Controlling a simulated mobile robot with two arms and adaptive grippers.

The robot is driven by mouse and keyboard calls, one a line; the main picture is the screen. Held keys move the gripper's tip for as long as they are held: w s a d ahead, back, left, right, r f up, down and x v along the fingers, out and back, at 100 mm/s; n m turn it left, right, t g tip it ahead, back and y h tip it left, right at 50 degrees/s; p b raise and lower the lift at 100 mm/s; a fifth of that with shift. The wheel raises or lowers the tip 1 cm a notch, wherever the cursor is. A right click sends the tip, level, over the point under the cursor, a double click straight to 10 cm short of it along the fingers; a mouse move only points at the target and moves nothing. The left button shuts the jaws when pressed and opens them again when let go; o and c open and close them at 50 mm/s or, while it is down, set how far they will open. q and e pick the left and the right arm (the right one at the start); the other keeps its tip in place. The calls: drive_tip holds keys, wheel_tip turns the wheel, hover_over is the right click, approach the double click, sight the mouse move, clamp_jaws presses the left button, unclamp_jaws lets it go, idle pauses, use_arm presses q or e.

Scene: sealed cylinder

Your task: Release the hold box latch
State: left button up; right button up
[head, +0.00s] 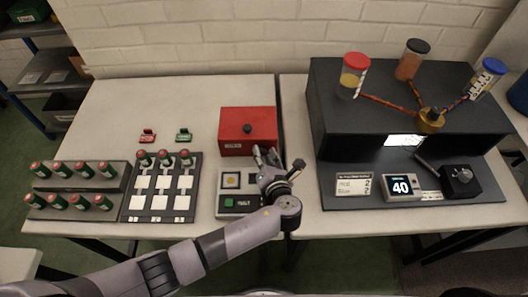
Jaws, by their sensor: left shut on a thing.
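The hold box is a red box (234,122) with a black knob (247,128) on its lid and a small label at its lower front left. It stands at the back of the left table, lid down. My left gripper (265,152) reaches from the front to the lower right of the box's front face. Its fingers are closed there on a small part, which I take to be the latch; the fingers hide it. My right gripper is not in view.
A pale device with a green button (229,202) stands just below my left gripper. A tray of white squares (141,199) and racks of red-capped green vials (82,184) are left. A dark cabinet (338,143) with capped cylinders and a "40" display (401,187) is right.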

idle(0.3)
use_arm(q)
drive_tip(key=o, duration=1.2)
drive_tip(key=shift+c, duration=0.2)
drive_tip(key=v, duration=1.2)
drive_tip(key=shift+d, duration=0.1)
drive_tip(key=shift+c, duration=0.5)
